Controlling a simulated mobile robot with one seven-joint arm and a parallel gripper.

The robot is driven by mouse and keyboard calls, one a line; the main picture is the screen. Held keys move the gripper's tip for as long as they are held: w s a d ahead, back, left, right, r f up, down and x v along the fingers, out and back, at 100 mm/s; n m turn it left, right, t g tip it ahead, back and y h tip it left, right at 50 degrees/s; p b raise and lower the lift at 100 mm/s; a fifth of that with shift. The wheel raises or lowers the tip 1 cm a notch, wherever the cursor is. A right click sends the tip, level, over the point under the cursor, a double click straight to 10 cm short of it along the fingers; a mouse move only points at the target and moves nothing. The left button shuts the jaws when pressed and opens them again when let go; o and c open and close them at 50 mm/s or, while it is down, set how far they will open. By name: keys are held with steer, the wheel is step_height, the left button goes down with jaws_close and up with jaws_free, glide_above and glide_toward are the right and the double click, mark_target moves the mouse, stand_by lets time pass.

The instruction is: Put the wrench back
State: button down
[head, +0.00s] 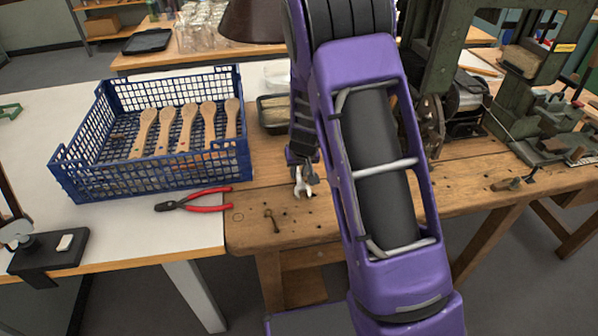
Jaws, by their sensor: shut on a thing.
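My gripper (303,162) is over the left part of the wooden workbench (465,182), partly hidden behind my purple arm. It is shut on the wrench (299,183), whose pale metal open-ended head shows just below the fingers. The rest of the wrench is hidden by the gripper. I cannot tell whether the wrench touches the bench top or hangs just above it.
A blue crate (160,187) with several wooden brush handles stands on the white table at left. A dark tray (272,127) sits behind my gripper; green machines (437,50) stand at right.

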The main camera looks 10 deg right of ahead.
steer(key=shift+f, duration=0.15)
steer(key=c, duration=0.7)
jaws_free()
steer(key=shift+c, duration=0.2)
steer(key=shift+r, duration=0.35)
steer(key=p+v, duration=0.2)
steer(key=v, duration=0.9)
steer(key=shift+s+r, duration=0.2)
steer(key=shift+r, duration=0.15)
